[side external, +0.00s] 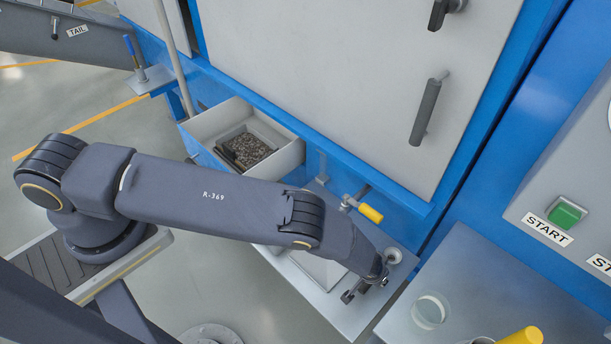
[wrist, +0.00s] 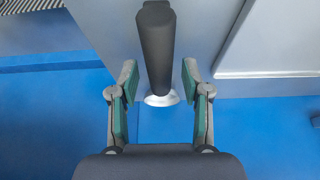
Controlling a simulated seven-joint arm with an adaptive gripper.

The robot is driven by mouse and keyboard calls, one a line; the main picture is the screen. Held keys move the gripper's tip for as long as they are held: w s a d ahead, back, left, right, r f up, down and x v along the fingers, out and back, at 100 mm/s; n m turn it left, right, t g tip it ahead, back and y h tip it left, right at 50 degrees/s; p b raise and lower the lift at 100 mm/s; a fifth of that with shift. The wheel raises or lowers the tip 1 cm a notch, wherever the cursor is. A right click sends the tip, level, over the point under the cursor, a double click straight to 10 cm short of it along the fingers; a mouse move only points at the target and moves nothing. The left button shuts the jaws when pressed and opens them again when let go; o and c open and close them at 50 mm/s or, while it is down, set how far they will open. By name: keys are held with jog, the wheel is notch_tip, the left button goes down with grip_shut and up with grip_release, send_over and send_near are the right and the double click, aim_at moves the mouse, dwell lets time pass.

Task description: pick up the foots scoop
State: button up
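My gripper (side external: 368,284) is low over the grey shelf beside the blue machine. In the wrist view my gripper (wrist: 158,88) is open, with green pads on its two fingers. A dark round bar (wrist: 155,50) with a pale round end (wrist: 162,98) shows between the fingers, with a gap on each side. I cannot tell whether this bar is the foots scoop's handle. No scoop can be made out for certain in the side view. My arm hides part of the shelf there.
An open drawer (side external: 288,158) holds dark grains. A yellow-handled lever (side external: 370,213) sticks out above the shelf (side external: 340,318). A clear round vessel (side external: 430,310) and a yellow object (side external: 524,336) stand at the right. The cabinet door has a dark handle (side external: 426,112).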

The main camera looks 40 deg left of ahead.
grip_shut()
dwell(0.3)
